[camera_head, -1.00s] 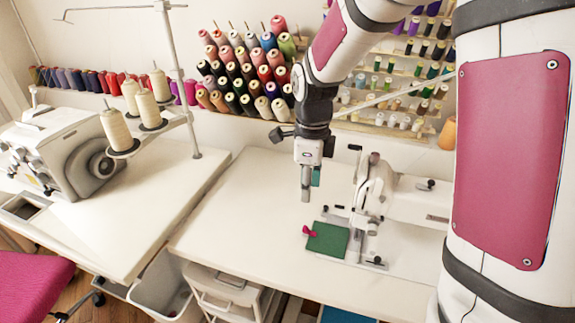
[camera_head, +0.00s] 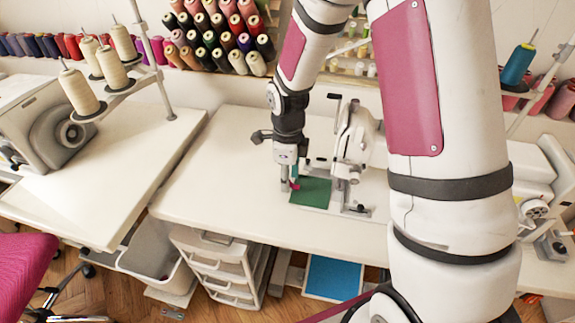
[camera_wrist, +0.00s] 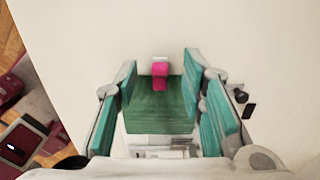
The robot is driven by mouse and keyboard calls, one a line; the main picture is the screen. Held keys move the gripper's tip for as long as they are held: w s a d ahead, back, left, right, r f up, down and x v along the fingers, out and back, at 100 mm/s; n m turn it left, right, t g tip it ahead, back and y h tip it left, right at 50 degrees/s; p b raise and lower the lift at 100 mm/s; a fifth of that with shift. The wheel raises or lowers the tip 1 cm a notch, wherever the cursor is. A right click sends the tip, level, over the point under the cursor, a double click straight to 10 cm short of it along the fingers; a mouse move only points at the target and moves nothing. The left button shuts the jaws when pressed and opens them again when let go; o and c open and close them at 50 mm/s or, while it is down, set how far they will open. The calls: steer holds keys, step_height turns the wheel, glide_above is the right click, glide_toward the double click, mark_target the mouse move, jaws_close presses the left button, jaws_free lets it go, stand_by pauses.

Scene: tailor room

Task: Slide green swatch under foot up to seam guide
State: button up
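The green swatch (camera_head: 314,193) lies flat on the table, its right edge close to the white sewing machine's (camera_head: 355,140) foot area (camera_head: 343,188). I cannot tell whether any of it is under the foot. A pink tab (camera_head: 295,186) is at the swatch's left edge. My gripper (camera_head: 288,188) points down, low at this tab. In the wrist view, my gripper (camera_wrist: 161,76) is open, its teal pads apart, with the pink tab (camera_wrist: 160,76) between the tips and the swatch (camera_wrist: 160,108) behind it. The seam guide cannot be made out.
The white table (camera_head: 225,170) is clear left of the swatch. A lever-like black part (camera_head: 334,97) rises behind my gripper by the machine. A second machine (camera_head: 50,125) and cream thread cones (camera_head: 115,62) stand on the left table. A drawer unit (camera_head: 215,265) is below.

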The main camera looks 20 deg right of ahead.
mark_target(299, 187)
steer(key=shift+f, duration=0.5)
jaws_close()
steer(key=shift+w, duration=0.1)
steer(key=shift+d, duration=0.15)
steer(key=shift+s+d, duration=0.8)
steer(key=shift+d, duration=0.3)
steer(key=shift+d, duration=0.1)
